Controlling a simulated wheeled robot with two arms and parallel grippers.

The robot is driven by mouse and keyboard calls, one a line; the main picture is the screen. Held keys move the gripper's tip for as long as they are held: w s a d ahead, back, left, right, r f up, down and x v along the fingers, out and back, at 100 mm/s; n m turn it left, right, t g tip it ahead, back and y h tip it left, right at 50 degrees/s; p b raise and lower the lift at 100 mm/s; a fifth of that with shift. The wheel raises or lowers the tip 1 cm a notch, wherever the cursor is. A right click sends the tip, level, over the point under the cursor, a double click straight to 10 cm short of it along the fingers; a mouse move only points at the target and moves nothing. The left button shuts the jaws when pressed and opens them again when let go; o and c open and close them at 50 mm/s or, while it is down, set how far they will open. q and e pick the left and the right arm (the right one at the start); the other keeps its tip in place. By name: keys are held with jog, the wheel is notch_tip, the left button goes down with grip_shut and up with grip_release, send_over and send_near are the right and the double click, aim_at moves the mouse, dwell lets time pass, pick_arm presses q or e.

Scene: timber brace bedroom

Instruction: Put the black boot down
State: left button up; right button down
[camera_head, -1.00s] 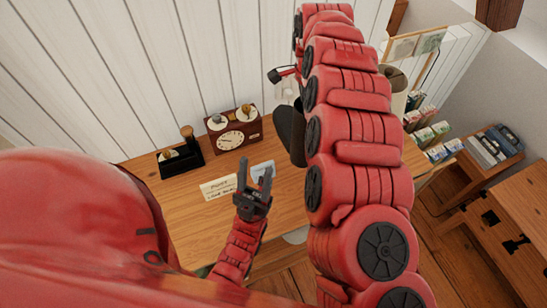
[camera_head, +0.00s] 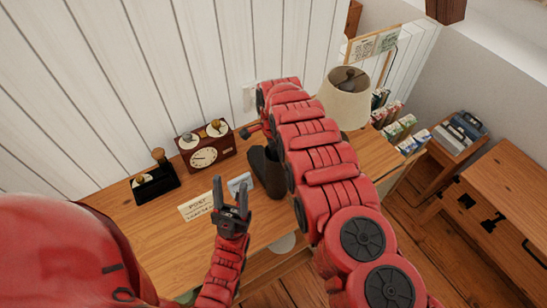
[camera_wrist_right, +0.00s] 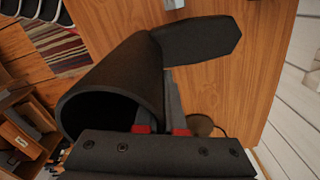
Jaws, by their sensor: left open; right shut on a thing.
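The black boot (camera_head: 268,172) is at the wooden desk (camera_head: 185,238), right of the clock, partly hidden by my right arm. In the right wrist view the boot (camera_wrist_right: 118,82) shows its open shaft to the left and its foot at the upper middle, over the wood. My right gripper (camera_wrist_right: 165,108) is shut on the boot's shaft near the opening. The head view hides this gripper behind its arm. I cannot tell whether the sole touches the desk. My left gripper (camera_head: 231,188) is open and empty, above the desk's front part.
A brown clock box (camera_head: 207,147), a black stand (camera_head: 154,180), a white card (camera_head: 196,206) and a pale blue item (camera_head: 239,184) are on the desk. A lamp (camera_head: 346,98) stands behind my right arm. Bare wood lies left of the card.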

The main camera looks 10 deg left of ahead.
jog(key=shift+f, duration=1)
jog(key=shift+f, duration=0.15)
jog(key=c, duration=1)
grip_release()
